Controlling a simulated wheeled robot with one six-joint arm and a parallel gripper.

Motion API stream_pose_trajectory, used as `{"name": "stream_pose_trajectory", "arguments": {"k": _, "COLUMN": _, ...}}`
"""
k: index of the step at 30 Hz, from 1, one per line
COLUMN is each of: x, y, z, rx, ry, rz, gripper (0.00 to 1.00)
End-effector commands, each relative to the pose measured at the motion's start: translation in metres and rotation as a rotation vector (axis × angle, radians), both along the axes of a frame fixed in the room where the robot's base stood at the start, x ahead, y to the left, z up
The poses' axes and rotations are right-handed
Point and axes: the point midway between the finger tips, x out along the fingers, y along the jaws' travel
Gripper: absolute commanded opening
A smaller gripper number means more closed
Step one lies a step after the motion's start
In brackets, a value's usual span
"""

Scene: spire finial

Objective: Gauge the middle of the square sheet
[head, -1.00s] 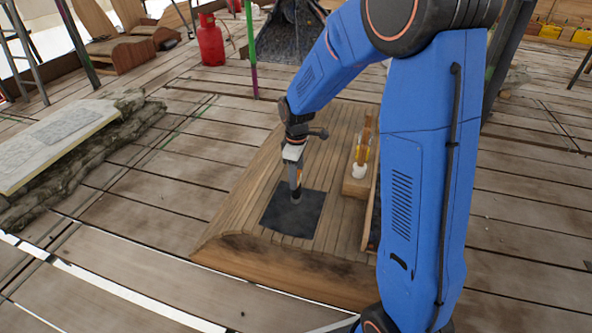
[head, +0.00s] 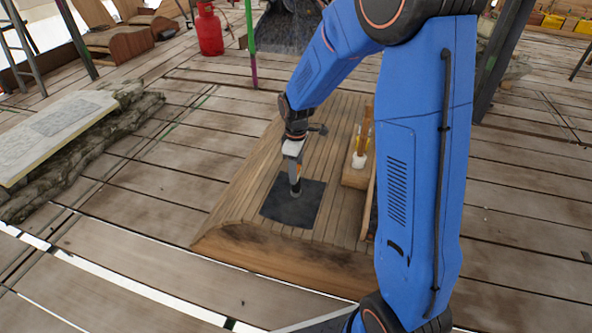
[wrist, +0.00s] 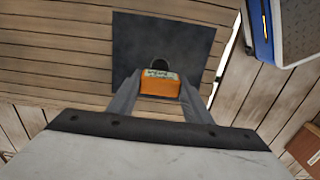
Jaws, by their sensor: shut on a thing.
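The square sheet (head: 310,207) is dark grey and lies flat on the curved wooden plank panel (head: 228,213). It also shows in the wrist view (wrist: 190,45). My gripper (head: 295,178) points down over the sheet and is shut on an orange gauge (wrist: 160,86) with a small display on its top. The gauge's dark round tip shows just beyond its body in the wrist view. In the head view its lower end is over the sheet's upper middle. I cannot tell whether it touches the sheet.
A wooden holder (head: 354,176) with upright yellow-handled tools and a white item stands right of the sheet. A red gas cylinder (head: 209,30) and a green and purple pole (head: 251,45) stand behind. A pale slab (head: 50,135) lies at left. Plank floor between is clear.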

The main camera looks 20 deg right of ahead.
Motion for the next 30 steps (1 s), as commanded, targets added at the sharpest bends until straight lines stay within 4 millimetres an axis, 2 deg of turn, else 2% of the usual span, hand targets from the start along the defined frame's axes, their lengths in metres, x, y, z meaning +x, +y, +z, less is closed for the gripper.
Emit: {"name": "stream_pose_trajectory", "arguments": {"k": 30, "x": 0.000, "y": 0.000, "z": -0.024, "rx": 0.000, "ry": 0.000, "rz": 0.000, "gripper": 0.18}}
